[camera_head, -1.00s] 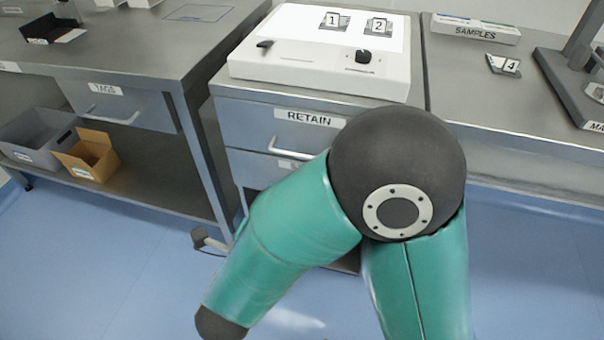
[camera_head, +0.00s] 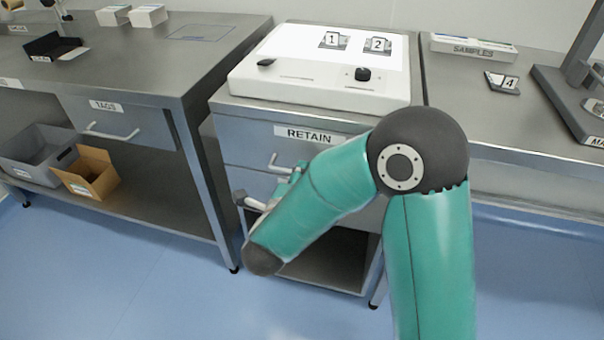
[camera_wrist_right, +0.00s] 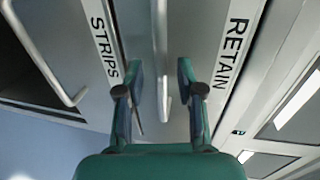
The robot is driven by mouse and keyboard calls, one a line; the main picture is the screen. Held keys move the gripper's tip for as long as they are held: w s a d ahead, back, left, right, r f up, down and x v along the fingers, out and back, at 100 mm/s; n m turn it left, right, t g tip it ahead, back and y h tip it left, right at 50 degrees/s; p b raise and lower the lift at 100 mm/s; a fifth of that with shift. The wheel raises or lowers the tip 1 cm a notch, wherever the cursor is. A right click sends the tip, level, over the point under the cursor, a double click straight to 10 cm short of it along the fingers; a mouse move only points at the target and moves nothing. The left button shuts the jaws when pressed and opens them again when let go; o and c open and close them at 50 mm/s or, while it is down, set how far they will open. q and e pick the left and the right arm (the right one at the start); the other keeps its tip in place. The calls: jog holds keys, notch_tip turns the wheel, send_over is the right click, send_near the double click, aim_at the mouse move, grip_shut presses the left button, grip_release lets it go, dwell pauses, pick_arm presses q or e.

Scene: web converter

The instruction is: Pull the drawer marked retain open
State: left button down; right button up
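The drawer marked RETAIN (camera_head: 243,132) is the top drawer of the middle cabinet and looks shut. Its bar handle (camera_head: 285,166) shows just below the label, partly hidden by my right arm. My right gripper (camera_head: 296,173) is at this handle, mostly hidden behind my teal forearm. In the right wrist view, my right gripper (camera_wrist_right: 160,92) has its two fingers apart. The handle bar (camera_wrist_right: 160,50) stands between them, with a gap on each side. The RETAIN label (camera_wrist_right: 233,40) is to the right. My left gripper is not in view.
The STRIPS drawer, with its label (camera_wrist_right: 100,40) and handle (camera_wrist_right: 40,55), lies just below the RETAIN drawer. A white lightbox (camera_head: 320,75) stands on the cabinet. A TAGS drawer (camera_head: 115,120) is at left. Blue floor (camera_head: 140,290) is free in front.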

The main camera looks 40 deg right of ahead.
jog(key=shift+w+d+f, duration=0.1)
jog(key=shift+w+d, duration=0.35)
jog(key=shift+d, duration=0.1)
grip_shut()
